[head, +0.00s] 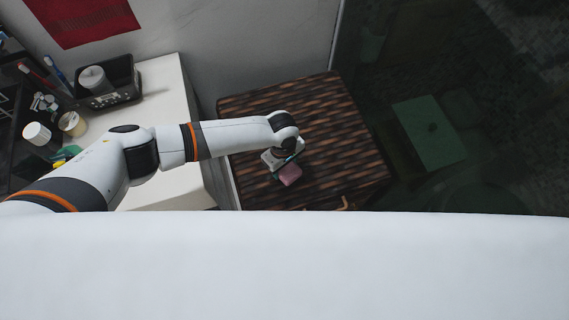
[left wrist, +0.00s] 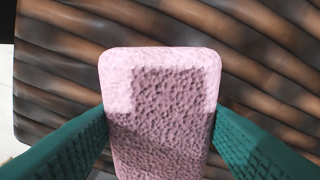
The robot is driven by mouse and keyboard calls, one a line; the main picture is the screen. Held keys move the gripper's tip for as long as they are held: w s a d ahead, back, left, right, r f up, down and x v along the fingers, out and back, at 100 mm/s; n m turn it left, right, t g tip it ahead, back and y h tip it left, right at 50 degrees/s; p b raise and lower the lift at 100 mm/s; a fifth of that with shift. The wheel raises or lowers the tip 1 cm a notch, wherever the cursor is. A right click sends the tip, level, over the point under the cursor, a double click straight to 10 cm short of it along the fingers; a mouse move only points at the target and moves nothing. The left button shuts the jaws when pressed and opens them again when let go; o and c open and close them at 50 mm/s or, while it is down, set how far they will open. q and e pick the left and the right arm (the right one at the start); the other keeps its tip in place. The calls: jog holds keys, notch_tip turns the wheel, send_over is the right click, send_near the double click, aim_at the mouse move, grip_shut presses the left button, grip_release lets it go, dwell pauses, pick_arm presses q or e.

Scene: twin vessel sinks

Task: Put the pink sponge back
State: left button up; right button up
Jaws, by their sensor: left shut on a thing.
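The pink sponge (head: 290,174) is a rounded block with a pitted surface. In the left wrist view the sponge (left wrist: 160,110) stands between the two green fingers, which touch its sides. My left gripper (head: 284,167) is shut on it, over the dark brown ribbed surface (head: 330,120). I cannot tell the exact gap between the sponge and that surface. The ribbed surface (left wrist: 60,75) fills most of the background in the left wrist view. My right gripper is not in view.
A dark glass panel (head: 372,110) stands at the right. A red cloth (head: 85,20) hangs at the top left.

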pick_arm(q)
jog(key=shift+f+b, duration=0.3)
jog(key=shift+f, duration=0.25)
jog(key=shift+s+f, duration=0.2)
jog(key=shift+f, duration=0.15)
jog(key=shift+s+a+f+b, duration=0.15)
jog(key=shift+f+b, duration=0.05)
jog(key=shift+b, duration=0.1)
jog(key=o, duration=1.3)
jog(key=shift+c, duration=0.2)
jog(key=shift+o, duration=1.2)
jog(key=shift+f, duration=0.2)
notch_tip(320, 180, up, 14)
jog(key=w+p, duration=0.1)
jog(key=shift+w+d+f, duration=0.15)
jog(key=shift+w+d, duration=0.05)
jog(key=shift+w, duration=0.05)
